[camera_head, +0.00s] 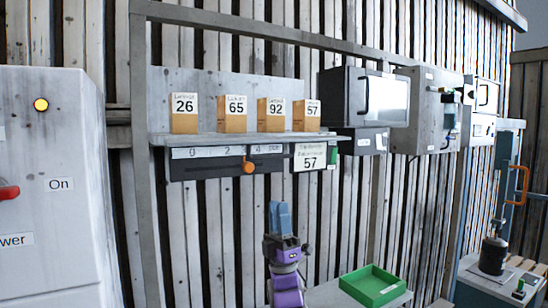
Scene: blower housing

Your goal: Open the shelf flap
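My gripper (279,204), with blue fingers on a purple wrist, points upward in the lower middle of the picture. The fingers appear side by side with no clear gap, but I cannot tell whether they are shut or overlap in this view. Nothing shows between them. The grey shelf (215,137) is on the slatted wall above and left of my gripper. I cannot tell which part is the flap.
Several numbered cardboard boxes (236,114) stand on the shelf. A windowed cabinet (388,98) with a dark handle hangs right of it. A green tray (373,285) lies low on the right. A grey control cabinet (55,190) fills the left side.

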